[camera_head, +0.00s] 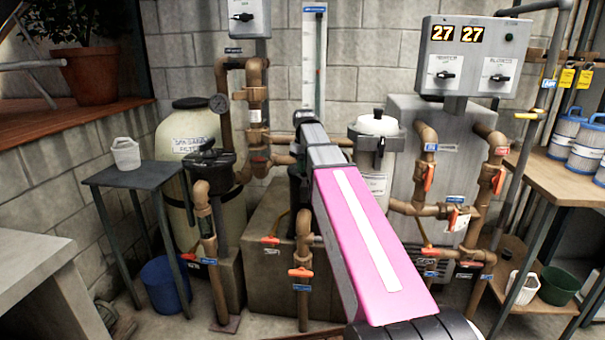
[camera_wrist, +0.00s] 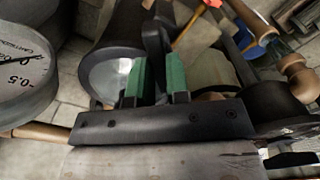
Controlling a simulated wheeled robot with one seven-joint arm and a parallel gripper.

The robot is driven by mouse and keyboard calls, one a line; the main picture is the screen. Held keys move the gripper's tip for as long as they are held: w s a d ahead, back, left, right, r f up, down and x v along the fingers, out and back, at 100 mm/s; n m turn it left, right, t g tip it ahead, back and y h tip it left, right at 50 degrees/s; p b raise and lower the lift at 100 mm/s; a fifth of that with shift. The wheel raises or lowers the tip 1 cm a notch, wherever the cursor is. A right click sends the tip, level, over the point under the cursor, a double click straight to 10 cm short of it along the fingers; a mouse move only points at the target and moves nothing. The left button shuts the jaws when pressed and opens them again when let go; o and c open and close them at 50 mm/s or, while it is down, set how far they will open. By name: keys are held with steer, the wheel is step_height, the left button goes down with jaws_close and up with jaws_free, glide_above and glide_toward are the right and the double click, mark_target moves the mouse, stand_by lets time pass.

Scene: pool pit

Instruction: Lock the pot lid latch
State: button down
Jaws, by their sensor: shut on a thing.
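In the wrist view, my gripper (camera_wrist: 156,82) has its two green-padded fingers closed on a black upright lever, which I take to be the pot lid latch (camera_wrist: 155,38). The lever's upper part rises beyond the pads. To its left is a dark round rim around a clear, shiny lid, the pot lid (camera_wrist: 110,72). The gripper body covers the lower part of the lid and the foot of the lever. In the head view my pink arm hides the gripper and the latch. I cannot tell whether the latch is locked.
Brown pipes with orange valve handles (camera_head: 300,272) stand around the arm. A tan filter tank (camera_head: 185,150) is left, a grey control box (camera_head: 472,58) upper right.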

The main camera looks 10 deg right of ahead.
steer(key=m, duration=0.8)
steer(key=shift+m, duration=0.4)
steer(key=c, duration=1)
jaws_free()
steer(key=shift+r, duration=3.5)
